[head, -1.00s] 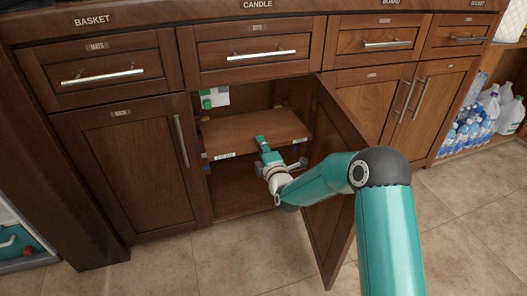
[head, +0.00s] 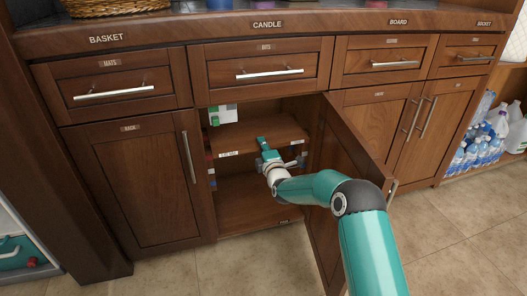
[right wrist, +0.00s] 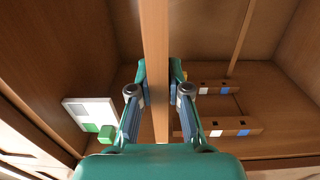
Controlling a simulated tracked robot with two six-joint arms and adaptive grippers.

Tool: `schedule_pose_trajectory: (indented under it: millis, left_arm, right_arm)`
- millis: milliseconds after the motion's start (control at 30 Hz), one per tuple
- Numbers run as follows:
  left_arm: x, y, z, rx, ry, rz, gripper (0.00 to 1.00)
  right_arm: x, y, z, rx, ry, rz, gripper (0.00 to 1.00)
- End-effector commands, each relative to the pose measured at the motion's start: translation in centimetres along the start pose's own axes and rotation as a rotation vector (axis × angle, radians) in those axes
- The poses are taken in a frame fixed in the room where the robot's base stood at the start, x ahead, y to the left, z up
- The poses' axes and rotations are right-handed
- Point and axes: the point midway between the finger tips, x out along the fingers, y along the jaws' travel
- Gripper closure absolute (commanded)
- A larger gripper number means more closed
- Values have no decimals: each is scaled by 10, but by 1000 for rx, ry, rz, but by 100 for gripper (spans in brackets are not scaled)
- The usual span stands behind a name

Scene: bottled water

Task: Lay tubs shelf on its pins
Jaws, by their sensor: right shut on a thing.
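The shelf (head: 281,131) is a brown wooden board inside the open cabinet, roughly level, with small white labels on its front edge. My right gripper (head: 262,144) is shut on the middle of that front edge. In the right wrist view the shelf (right wrist: 155,60) shows edge-on between the two fingers of the gripper (right wrist: 157,95). Wooden strips (right wrist: 238,125) with white and blue squares show to the right of the board there. Coloured marks also show on the cabinet's side. I cannot tell whether the shelf touches any pins. My left gripper is out of view.
A white panel with a green block (head: 222,115) is at the cabinet's upper left. The cabinet floor (head: 250,205) below the shelf looks clear. Bottles (head: 475,152) stand far right.

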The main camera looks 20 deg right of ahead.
Motion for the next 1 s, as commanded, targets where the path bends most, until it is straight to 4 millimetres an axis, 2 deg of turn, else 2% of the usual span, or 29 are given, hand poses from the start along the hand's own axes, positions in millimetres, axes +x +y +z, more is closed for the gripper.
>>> schedule_pose_trajectory:
  millis: [500,700,1000]
  left_arm:
    - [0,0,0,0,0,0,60]
    - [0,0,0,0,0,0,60]
    - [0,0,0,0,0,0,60]
  right_arm:
    - [48,1,5,-1,-2,8,100]
    - [46,-16,5,-1,-2,7,100]
    - [46,-27,5,-1,-1,8,100]
